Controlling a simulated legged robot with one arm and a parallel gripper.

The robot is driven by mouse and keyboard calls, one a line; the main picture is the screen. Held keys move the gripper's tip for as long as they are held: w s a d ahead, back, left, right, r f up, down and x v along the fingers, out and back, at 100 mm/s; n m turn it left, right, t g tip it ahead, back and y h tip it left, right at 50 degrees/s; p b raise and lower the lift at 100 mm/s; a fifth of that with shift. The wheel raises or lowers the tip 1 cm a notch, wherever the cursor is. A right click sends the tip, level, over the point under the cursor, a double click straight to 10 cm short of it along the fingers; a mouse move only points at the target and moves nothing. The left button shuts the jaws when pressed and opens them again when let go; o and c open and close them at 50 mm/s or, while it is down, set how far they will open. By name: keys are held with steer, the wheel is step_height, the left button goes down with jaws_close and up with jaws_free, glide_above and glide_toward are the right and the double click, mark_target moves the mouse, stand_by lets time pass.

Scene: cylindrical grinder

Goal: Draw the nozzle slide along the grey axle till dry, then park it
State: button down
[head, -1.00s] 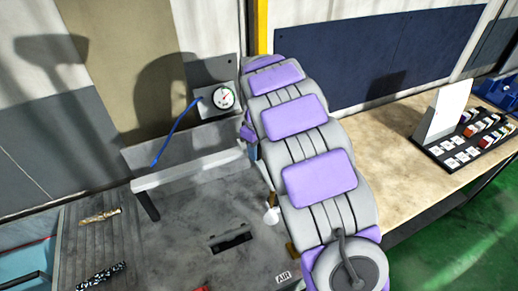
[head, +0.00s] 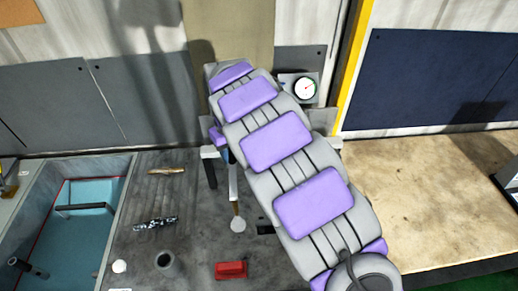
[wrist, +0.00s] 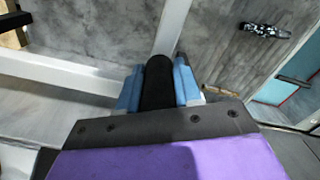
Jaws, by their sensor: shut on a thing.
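In the wrist view, the two blue fingers of my gripper (wrist: 157,92) are shut on a black round-ended piece (wrist: 158,72). I cannot tell for sure that this is the nozzle slide. A pale bar (wrist: 60,75) crosses the left of that view beside the gripper, and its left end (head: 208,152) shows in the head view; it may be the grey axle. A narrow pale strip (head: 233,186) runs from below the gripper toward a white disc (head: 238,225). In the head view my arm hides most of the gripper, the held piece and much of the bar.
A gauge (head: 305,88) stands right of my arm. A brown piece (head: 167,171), a black-and-white patterned piece (head: 156,223), a grey cup (head: 168,262) and a red block (head: 231,269) lie on the left. A blue tray (head: 75,235) is farther left. The wooden bench (head: 430,200) is mostly clear.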

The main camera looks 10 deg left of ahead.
steer(key=a, duration=0.4)
steer(key=shift+s+r, duration=0.1)
steer(key=shift+s, duration=0.25)
steer(key=c, duration=1.2)
jaws_free()
steer(key=shift+a, duration=0.1)
steer(key=o, duration=0.4)
steer(key=shift+a, duration=0.35)
steer(key=shift+d, duration=0.15)
